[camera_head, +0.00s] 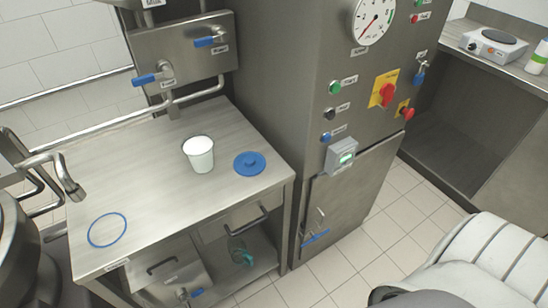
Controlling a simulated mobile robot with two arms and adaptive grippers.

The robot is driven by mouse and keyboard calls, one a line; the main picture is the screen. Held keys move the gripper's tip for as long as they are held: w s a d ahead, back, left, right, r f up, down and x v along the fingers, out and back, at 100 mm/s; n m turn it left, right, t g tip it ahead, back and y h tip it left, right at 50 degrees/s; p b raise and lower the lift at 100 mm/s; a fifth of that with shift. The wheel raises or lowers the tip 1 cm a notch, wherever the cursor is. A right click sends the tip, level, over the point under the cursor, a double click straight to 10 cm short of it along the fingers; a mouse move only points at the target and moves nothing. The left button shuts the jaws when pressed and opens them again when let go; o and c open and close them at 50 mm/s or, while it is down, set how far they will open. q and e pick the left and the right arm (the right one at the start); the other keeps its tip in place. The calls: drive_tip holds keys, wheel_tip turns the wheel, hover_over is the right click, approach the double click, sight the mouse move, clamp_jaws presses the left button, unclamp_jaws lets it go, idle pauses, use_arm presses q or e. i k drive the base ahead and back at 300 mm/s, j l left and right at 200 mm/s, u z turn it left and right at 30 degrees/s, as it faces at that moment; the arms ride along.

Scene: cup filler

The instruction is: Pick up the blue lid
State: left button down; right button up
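The blue lid (249,163) is a flat round disc with a small raised knob. It lies on the steel table (135,190), near its right edge. A white cup (199,154) stands upright just left of the lid, apart from it, with white contents showing at its top. Neither of my grippers shows in the head view, so I see nothing holding or touching the lid.
A blue ring (107,230) marks the table's front left. Taps with blue handles (145,79) are behind the table. A tall steel cabinet (300,90) with buttons and a gauge stands close on the right. Metal pipes (50,165) are at the left. The tabletop around the lid is clear.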

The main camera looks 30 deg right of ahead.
sight(248, 163)
drive_tip(key=i+j+z, duration=0.1)
drive_tip(key=z, duration=0.4)
drive_tip(key=i+j+z, duration=0.15)
drive_tip(key=z, duration=0.35)
